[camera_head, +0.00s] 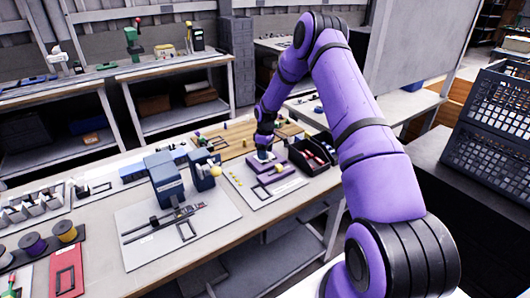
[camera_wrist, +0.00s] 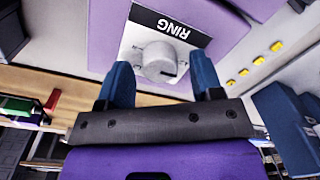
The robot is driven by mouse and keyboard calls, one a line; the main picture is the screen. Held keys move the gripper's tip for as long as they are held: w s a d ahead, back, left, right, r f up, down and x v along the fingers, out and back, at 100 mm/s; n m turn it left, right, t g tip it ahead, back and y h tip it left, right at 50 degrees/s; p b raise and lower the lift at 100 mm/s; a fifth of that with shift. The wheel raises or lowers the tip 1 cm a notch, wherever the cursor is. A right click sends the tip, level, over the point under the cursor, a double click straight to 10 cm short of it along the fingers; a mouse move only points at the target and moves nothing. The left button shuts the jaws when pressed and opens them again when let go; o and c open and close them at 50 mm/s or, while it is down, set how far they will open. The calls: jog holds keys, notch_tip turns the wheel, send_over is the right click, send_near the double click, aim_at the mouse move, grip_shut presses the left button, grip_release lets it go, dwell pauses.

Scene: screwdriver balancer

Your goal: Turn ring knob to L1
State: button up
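The ring knob (camera_wrist: 160,62) is a round white knob on a white plate, below a black label reading RING (camera_wrist: 174,27) in the wrist view. A dark mark shows on the knob's lower right. My gripper (camera_wrist: 162,80) is open, with one blue finger on each side of the knob's lower part. I cannot tell whether the fingers touch it. In the head view my gripper (camera_head: 264,150) is small and points down at the purple device (camera_head: 270,175) on the bench. The knob is hidden there, and no L1 mark is readable.
Yellow buttons (camera_wrist: 260,60) line the panel to the right in the wrist view. In the head view, a black bin (camera_head: 315,155) stands right of the device. A blue machine (camera_head: 165,178) stands to the left. The bench front (camera_head: 215,245) is mostly clear.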

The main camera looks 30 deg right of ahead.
notch_tip(320, 180, up, 11)
jog(key=shift+w+d+f, duration=0.15)
jog(key=shift+d, duration=0.05)
dwell(0.5)
dwell(0.4)
